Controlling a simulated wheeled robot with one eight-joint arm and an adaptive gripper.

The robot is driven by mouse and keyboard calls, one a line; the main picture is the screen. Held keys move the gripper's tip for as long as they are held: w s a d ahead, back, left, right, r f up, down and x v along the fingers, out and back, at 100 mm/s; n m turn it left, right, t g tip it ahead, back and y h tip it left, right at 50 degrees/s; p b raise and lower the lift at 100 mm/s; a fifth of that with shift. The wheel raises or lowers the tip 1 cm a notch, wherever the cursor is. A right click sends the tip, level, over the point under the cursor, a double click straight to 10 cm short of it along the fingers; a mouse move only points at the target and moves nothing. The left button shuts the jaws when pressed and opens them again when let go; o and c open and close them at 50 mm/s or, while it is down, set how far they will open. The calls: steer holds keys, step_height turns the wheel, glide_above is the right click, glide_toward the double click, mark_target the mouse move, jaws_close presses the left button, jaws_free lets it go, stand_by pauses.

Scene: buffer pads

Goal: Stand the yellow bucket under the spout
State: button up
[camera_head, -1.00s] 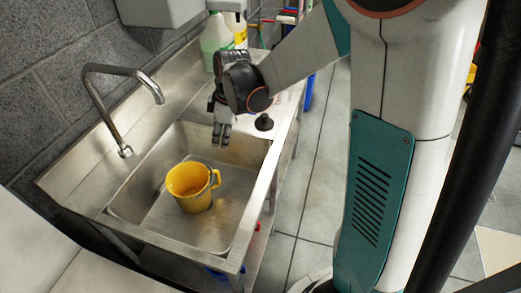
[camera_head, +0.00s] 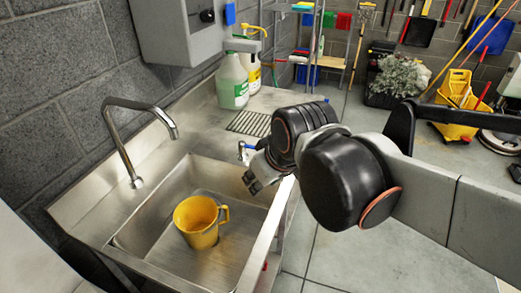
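The yellow bucket (camera_head: 198,222), jug-like with a handle on its right side, stands upright on the floor of the steel sink (camera_head: 160,257). The spout (camera_head: 140,107) is a bent metal pipe rising at the sink's left side. The finger gap is too small to judge.
A grey wall box (camera_head: 183,30) hangs above. Floor right of the sink is clear.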

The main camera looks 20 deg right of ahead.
steer(key=s, duration=0.1)
steer(key=s+m, duration=0.1)
steer(key=s+m+t, duration=0.1)
steer(key=s, duration=0.1)
steer(key=shift+s+d, duration=0.1)
steer(key=shift+d, duration=0.15)
